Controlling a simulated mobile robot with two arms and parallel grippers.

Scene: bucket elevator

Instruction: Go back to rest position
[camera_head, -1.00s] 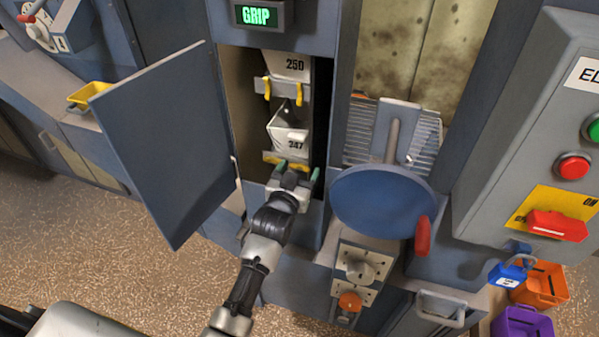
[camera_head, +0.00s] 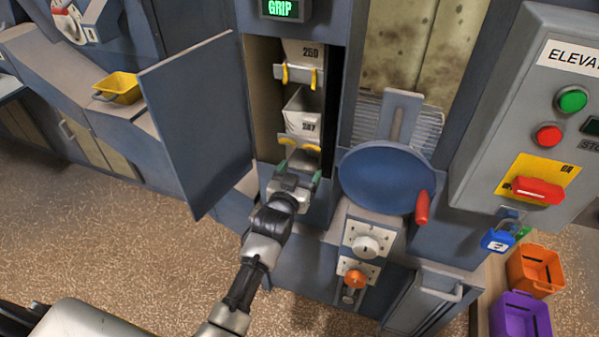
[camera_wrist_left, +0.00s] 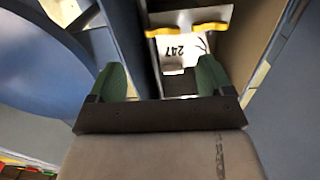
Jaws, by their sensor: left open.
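My left gripper (camera_head: 294,183) is in front of the lower edge of an open cabinet bay (camera_head: 262,110). Its green-tipped fingers are apart with nothing between them, also in the left wrist view (camera_wrist_left: 160,82). Inside the bay, a white bucket marked 247 (camera_head: 303,122) hangs just beyond the fingers, with yellow hooks below it. A bucket marked 250 (camera_head: 304,52) hangs above it, also with yellow hooks. In the left wrist view the 247 bucket (camera_wrist_left: 185,52) shows upside down past the fingertips, apart from them. My right gripper is not in view.
The blue cabinet door (camera_head: 195,125) stands open left of my arm. A blue disc with a red handle (camera_head: 385,180) is close on the right. A control panel with a red switch (camera_head: 538,190) stands far right, above orange (camera_head: 535,270) and purple bins (camera_head: 519,318). Speckled floor lies in front.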

